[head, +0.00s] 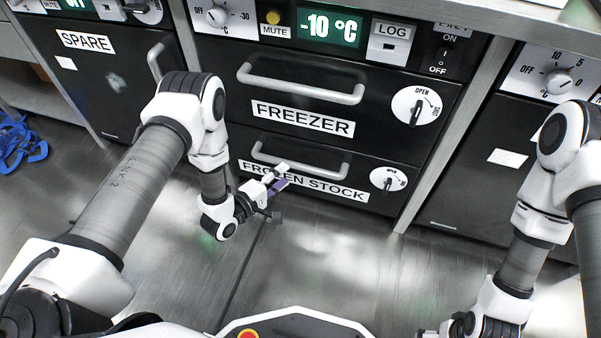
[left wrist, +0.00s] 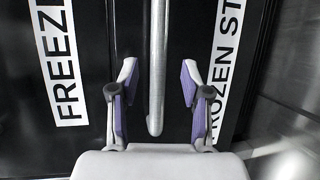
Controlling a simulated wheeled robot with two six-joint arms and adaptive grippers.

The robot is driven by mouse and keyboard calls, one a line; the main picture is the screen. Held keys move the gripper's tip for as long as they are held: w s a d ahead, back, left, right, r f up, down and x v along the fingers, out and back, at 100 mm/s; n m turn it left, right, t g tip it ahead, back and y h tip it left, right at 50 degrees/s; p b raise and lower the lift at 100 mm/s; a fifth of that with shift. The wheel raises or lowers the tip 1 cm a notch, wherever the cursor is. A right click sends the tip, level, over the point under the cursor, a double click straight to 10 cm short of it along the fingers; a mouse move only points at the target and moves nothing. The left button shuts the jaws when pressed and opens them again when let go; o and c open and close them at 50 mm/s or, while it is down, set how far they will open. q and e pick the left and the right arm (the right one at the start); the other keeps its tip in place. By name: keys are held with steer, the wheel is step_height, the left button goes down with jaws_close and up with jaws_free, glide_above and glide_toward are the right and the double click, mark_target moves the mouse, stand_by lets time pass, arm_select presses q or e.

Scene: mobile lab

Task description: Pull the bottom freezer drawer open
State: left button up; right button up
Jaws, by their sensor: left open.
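The bottom freezer drawer (head: 232,139) is a black front labelled FROZEN STOCK, and it looks closed. Its grey bar handle (head: 318,172) runs across above the label. In the left wrist view the handle (left wrist: 157,75) runs upright between the FREEZER and FROZEN STOCK labels. My left gripper (head: 278,180) is open in front of the drawer, near the handle's left half. In the left wrist view its purple-padded fingers (left wrist: 157,85) show on either side of the bar; I cannot tell how deep the bar sits between them. My right gripper is mostly cut off at the bottom edge.
The upper FREEZER drawer (head: 410,135) with its own handle (head: 300,88) sits directly above. A latch dial (head: 388,179) is on the bottom drawer's right. A SPARE unit (head: 95,75) stands left and another cabinet (head: 485,175) right. The floor in front is clear; a blue coil (head: 20,140) lies far left.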

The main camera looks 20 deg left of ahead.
mark_target(293, 168)
arm_select(q)
steer(key=b+x, duration=0.2)
steer(key=x, duration=0.4)
steer(key=shift+f+b, duration=0.1)
steer(key=shift+b, duration=0.2)
steer(key=shift+w+d, duration=0.1)
steer(key=shift+w, duration=0.2)
jaws_close()
steer(key=shift+s, duration=0.1)
